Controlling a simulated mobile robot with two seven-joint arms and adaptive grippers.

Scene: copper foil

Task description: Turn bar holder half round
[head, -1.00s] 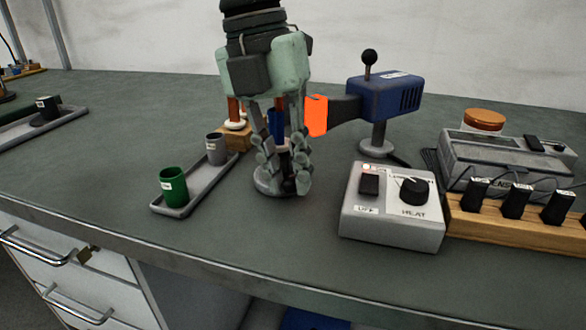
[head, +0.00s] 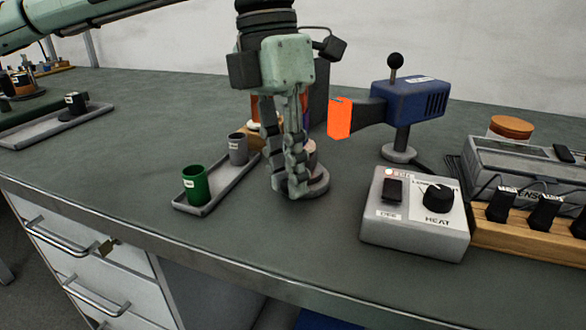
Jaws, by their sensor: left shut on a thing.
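The bar holder, a small stand with a round grey base (head: 317,184), is on the bench in the middle of the head view. Its upper part is mostly hidden behind my left gripper (head: 290,182); only slivers of red and purple show. The left gripper points down and its fingers are shut on the holder, low near the base. The base looks to be at bench level. A blue heater (head: 408,98) on a stand is just right of it, its glowing orange end (head: 340,119) facing the holder, apart from the gripper. My right gripper is out of view.
A grey tray (head: 222,187) with a green cup (head: 195,184) and a grey cup (head: 238,148) lies close left. The bench front between tray and box is clear.

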